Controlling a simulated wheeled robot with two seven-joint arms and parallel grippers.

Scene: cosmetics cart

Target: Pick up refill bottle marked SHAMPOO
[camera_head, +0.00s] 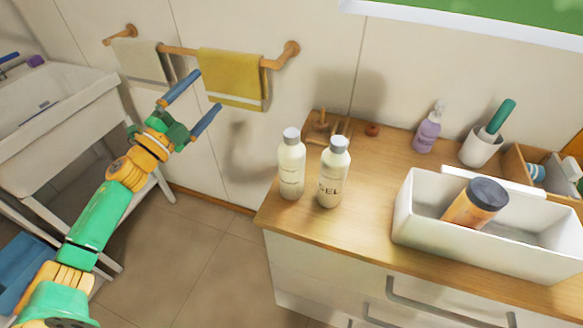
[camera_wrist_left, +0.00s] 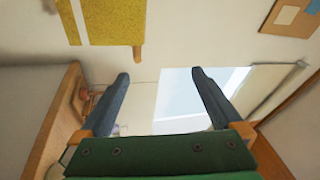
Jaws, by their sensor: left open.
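Two cream bottles with grey caps stand upright side by side at the left end of the wooden counter. The right bottle (camera_head: 333,175) shows the letters GEL. The left bottle (camera_head: 291,168) has dark lettering too small to read, so I cannot confirm it says SHAMPOO. My left gripper (camera_head: 207,91) is open and empty, raised in front of the wall to the left of both bottles and apart from them. Its two blue fingers are spread in the left wrist view (camera_wrist_left: 160,74), where I cannot make out either bottle. My right gripper is not in view.
A white bin (camera_head: 410,225) holding an orange bottle (camera_head: 470,210) stands right of the bottles. A purple pump bottle (camera_head: 427,132) and white cup (camera_head: 480,148) are behind. A yellow towel (camera_head: 232,75) hangs on the wall rail. A sink (camera_head: 55,120) stands left.

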